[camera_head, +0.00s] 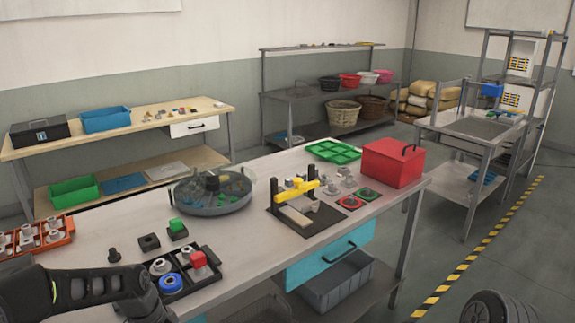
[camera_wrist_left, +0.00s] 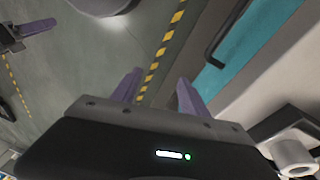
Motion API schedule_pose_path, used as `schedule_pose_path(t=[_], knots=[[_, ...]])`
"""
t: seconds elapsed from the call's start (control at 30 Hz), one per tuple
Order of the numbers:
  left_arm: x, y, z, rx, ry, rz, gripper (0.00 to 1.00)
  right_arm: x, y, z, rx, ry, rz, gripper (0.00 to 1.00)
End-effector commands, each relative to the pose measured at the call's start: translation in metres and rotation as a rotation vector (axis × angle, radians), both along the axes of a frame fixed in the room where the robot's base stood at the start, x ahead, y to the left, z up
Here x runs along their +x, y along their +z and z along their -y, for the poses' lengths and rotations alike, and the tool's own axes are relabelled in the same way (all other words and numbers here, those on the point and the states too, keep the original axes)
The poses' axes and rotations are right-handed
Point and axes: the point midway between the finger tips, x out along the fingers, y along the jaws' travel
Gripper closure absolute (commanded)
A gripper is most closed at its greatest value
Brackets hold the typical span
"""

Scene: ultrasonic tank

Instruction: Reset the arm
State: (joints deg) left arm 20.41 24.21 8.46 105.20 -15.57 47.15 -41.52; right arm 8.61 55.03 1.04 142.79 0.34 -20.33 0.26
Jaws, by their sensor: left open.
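My left arm enters the head view at the bottom left, over the near left corner of the workbench (camera_head: 225,250). Its gripper (camera_head: 150,312) is cut by the bottom edge there, close to a black tray (camera_head: 205,284). In the left wrist view the two purple fingers of my left gripper (camera_wrist_left: 159,82) are apart with nothing between them, pointing toward the floor and the bench's teal drawer (camera_wrist_left: 225,70). At the left edge of that view a dark part with a purple finger, seemingly my right gripper (camera_wrist_left: 35,28), is partly cut off.
The black tray holds a blue ring (camera_head: 171,283) and a red-topped part (camera_head: 198,259). An orange rack (camera_head: 40,238) stands at the left. A round divided tray (camera_head: 210,205), a yellow-barred fixture (camera_head: 297,195) and a red box (camera_head: 393,162) stand further along the bench.

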Motion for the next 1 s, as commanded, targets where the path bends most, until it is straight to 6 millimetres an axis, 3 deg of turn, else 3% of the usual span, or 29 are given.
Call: schedule_pose_path(t=[0.03, 0.2, 0.3, 0.4, 0.5, 0.63, 1.0], knots=[[-0.009, -0.027, 0.024, -0.034, 0.032, -0.020, 0.48, 0.000, 0.000, 0.000, 0.000, 0.000, 0.000, 0.64], [-0.057, -0.117, 0.111, -0.148, 0.245, -0.082, 0.48, 0.000, 0.000, 0.000, 0.000, 0.000, 0.000, 0.64], [-0.104, -0.160, 0.154, -0.191, 0.404, -0.136, 0.48, 0.000, 0.000, 0.000, 0.000, 0.000, 0.000, 0.64], [-0.154, -0.189, 0.182, -0.205, 0.559, -0.185, 0.48, 0.000, 0.000, 0.000, 0.000, 0.000, 0.000, 0.64], [-0.196, -0.205, 0.195, -0.200, 0.683, -0.218, 0.48, 0.000, 0.000, 0.000, 0.000, 0.000, 0.000, 0.64], [-0.224, -0.212, 0.200, -0.189, 0.775, -0.233, 0.48, 0.000, 0.000, 0.000, 0.000, 0.000, 0.000, 0.64], [-0.227, -0.213, 0.200, -0.187, 0.796, -0.230, 0.48, 0.000, 0.000, 0.000, 0.000, 0.000, 0.000, 0.64]])
